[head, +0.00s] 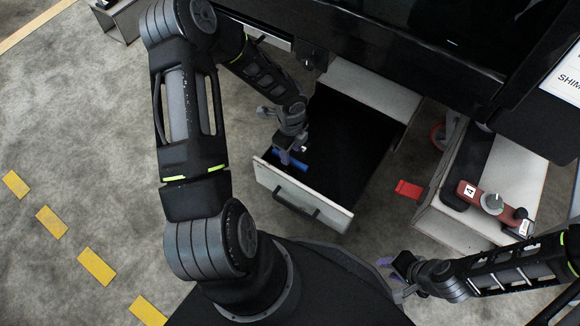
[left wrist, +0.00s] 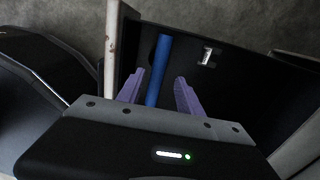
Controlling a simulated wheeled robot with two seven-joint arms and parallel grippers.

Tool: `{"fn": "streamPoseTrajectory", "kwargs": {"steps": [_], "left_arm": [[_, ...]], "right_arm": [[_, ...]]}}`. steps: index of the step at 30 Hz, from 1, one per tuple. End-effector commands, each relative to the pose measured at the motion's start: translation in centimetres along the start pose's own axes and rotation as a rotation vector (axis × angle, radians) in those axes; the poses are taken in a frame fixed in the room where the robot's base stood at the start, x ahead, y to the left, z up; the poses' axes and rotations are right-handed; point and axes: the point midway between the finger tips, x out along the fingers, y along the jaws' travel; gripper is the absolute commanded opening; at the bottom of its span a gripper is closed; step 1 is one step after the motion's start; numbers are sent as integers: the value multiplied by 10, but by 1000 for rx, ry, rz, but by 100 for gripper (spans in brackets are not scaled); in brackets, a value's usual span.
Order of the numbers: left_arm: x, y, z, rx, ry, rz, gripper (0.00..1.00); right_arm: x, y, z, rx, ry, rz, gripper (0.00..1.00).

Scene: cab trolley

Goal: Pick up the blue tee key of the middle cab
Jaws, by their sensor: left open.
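The blue tee key (head: 298,163) lies in the open drawer (head: 325,211), near its front left corner. Only a blue bar of it shows in the head view, partly covered by my left gripper (head: 286,153). In the left wrist view the blue bar of the key (left wrist: 161,55) runs between the two purple fingers of my left gripper (left wrist: 160,80). The fingers stand apart, with gaps on both sides of the bar. My right gripper (head: 392,277) is away from the drawer at the lower right, its fingers spread and empty.
The drawer's pale front panel edge (left wrist: 112,50) is close beside the left fingers. A small metallic item (left wrist: 208,57) shows on the drawer's dark inside. A red block (head: 409,189) is right of the drawer, beside a white cabinet (head: 510,175) with a red tool (head: 478,196) on top.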

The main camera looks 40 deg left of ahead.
Motion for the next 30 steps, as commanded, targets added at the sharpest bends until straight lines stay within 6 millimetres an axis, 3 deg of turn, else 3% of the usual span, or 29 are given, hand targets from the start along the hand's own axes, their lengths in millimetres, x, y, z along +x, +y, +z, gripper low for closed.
{"fn": "streamPoseTrajectory", "kwargs": {"steps": [6,10,30], "left_arm": [[36,5,-1,0,3,2,43],[48,4,0,-1,2,-1,43],[48,4,0,-2,1,-1,41]], "right_arm": [[24,8,-2,1,10,0,36],[29,9,-3,2,15,0,36],[28,8,-3,1,15,0,36]]}}
